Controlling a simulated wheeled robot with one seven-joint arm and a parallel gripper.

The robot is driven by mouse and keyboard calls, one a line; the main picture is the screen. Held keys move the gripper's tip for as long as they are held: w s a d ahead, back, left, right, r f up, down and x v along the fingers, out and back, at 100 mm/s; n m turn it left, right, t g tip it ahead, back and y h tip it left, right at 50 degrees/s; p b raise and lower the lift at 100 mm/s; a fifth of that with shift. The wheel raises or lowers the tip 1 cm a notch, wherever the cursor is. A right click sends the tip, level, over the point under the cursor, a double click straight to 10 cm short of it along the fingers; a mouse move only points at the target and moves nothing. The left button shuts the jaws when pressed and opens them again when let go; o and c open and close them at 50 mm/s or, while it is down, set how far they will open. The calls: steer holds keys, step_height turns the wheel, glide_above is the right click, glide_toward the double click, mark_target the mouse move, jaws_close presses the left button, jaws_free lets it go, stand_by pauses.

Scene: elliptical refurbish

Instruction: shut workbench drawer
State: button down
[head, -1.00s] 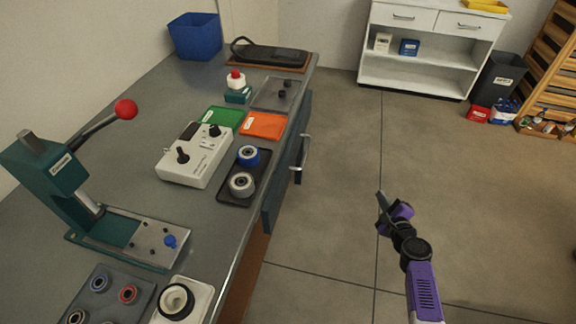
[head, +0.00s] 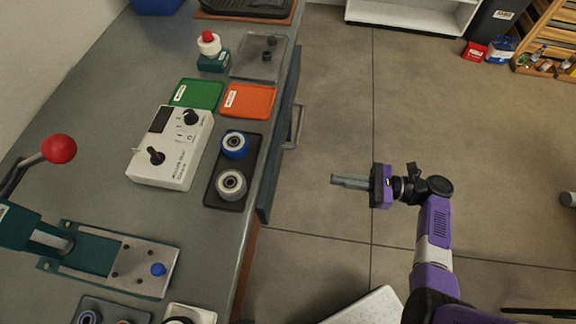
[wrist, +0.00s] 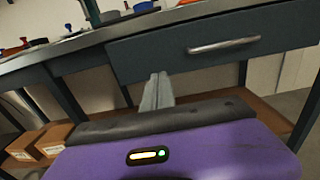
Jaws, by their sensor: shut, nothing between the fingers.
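The workbench drawer (head: 284,135) is a dark blue-grey front under the right edge of the grey workbench top (head: 226,262). Its metal bar handle (head: 295,127) sticks out to the right. The drawer front also shows in the wrist view (wrist: 150,57), with the handle (wrist: 223,45) above and right of my fingers. The drawer stands out a little past the bench edge. My gripper (head: 336,180) is shut and empty. It points left at the drawer side from over the open floor, apart from the handle. In the wrist view its fingers (wrist: 157,90) lie in front of the drawer's lower part.
On the bench are a grey control box (head: 172,148), a dark tray (head: 214,190) with two rollers, green and orange mats, and a press with a red knob (head: 58,149). Cardboard boxes (wrist: 53,138) stand on the lower shelf. The floor (head: 330,85) beside the bench is clear.

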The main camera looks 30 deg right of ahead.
mark_target(277, 170)
steer(key=p+x, duration=0.1)
steer(key=x, duration=1.2)
steer(key=shift+w+a, duration=0.25)
steer(key=shift+a, duration=0.05)
steer(key=shift+a, duration=0.1)
steer(key=x, duration=0.4)
steer(key=shift+f, duration=0.1)
steer(key=shift+w+a, duration=0.2)
steer(key=shift+w, duration=0.05)
steer(key=shift+a, duration=0.1)
